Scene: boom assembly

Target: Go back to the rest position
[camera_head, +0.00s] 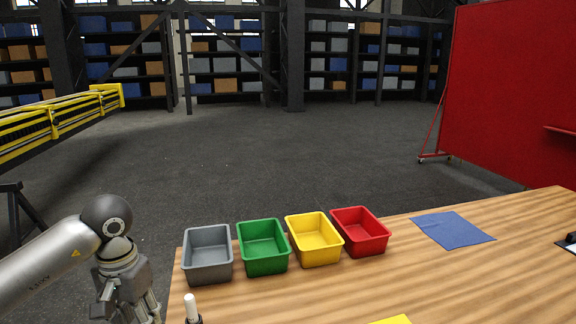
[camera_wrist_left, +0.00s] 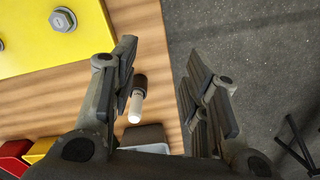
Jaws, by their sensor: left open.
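My left gripper (camera_head: 135,305) hangs beside the left edge of the wooden table (camera_head: 270,298), over the grey floor in the head view. In the left wrist view its two fingers (camera_wrist_left: 158,72) are spread apart with nothing held between them. A small white-topped peg with a dark base (camera_head: 192,308) is on the table near its left edge, to the right of the gripper; in the left wrist view the peg (camera_wrist_left: 136,104) shows beside one finger. Its contact with that finger cannot be told. My right gripper is out of view.
Grey (camera_head: 208,256), green (camera_head: 263,247), yellow (camera_head: 314,240) and red (camera_head: 361,232) bins stand in a row. A blue cloth (camera_head: 452,229) lies to their right. A yellow plate (camera_wrist_left: 50,35) bears bolts. A yellow-black conveyor (camera_head: 55,121) stands left; the floor between is open.

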